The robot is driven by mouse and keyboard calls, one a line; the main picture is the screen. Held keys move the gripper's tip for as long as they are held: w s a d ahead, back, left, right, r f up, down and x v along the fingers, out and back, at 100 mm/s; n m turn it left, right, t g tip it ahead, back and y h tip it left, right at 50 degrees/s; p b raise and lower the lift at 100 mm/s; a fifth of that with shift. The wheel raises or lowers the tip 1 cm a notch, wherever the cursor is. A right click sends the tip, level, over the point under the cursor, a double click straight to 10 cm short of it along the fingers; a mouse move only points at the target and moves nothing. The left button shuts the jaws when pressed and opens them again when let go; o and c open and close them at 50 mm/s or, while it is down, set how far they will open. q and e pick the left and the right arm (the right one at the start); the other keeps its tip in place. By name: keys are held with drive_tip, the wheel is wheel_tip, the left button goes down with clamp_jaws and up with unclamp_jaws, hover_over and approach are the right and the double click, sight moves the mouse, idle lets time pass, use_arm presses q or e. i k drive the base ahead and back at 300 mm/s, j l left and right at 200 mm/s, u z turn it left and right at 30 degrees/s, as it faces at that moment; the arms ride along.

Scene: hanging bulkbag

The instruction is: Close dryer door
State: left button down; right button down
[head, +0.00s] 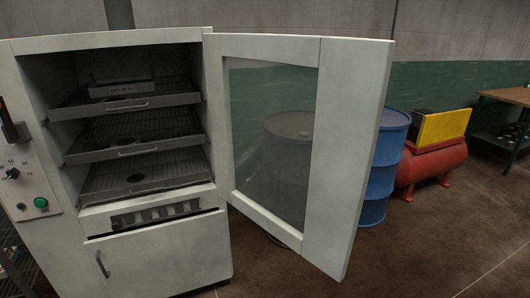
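The dryer (160,252) is a pale cabinet on the left of the head view. Its door (342,150) is hinged on the right side of the opening and stands wide open, swung out toward the right. The door has a large glass window (265,140), and a dark barrel shows dimly through it. Inside the dryer are several dark sliding trays (135,135) with handles. Neither of my grippers shows in the head view.
A control panel with a green button (41,203) is at the dryer's left. Behind the door are a blue barrel (385,170) and a red tank (432,165) with a yellow panel. A wooden table (508,96) is at far right. The brown floor at front right is clear.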

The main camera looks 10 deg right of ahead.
sight(353, 78)
drive_tip(key=k+l+u, duration=0.1)
drive_tip(key=l+u, duration=0.15)
drive_tip(key=l, duration=0.2)
drive_tip(key=k+l+u, duration=0.1)
drive_tip(key=l+u, duration=0.15)
drive_tip(key=l, duration=0.2)
drive_tip(key=l+u, duration=0.45)
drive_tip(key=l, duration=0.5)
drive_tip(key=i+l+u, duration=0.15)
drive_tip(key=l, duration=0.15)
drive_tip(key=l+u, duration=0.1)
drive_tip(key=l, duration=0.25)
drive_tip(key=i+l+u, duration=0.15)
drive_tip(key=l, duration=0.2)
drive_tip(key=i+l+u, duration=0.1)
drive_tip(key=l, duration=0.35)
drive_tip(key=i+l+u, duration=0.1)
drive_tip(key=l, duration=0.3)
drive_tip(key=k+l, duration=0.1)
drive_tip(key=k, duration=0.4)
drive_tip(key=l+u, duration=0.2)
drive_tip(key=i+j, duration=0.05)
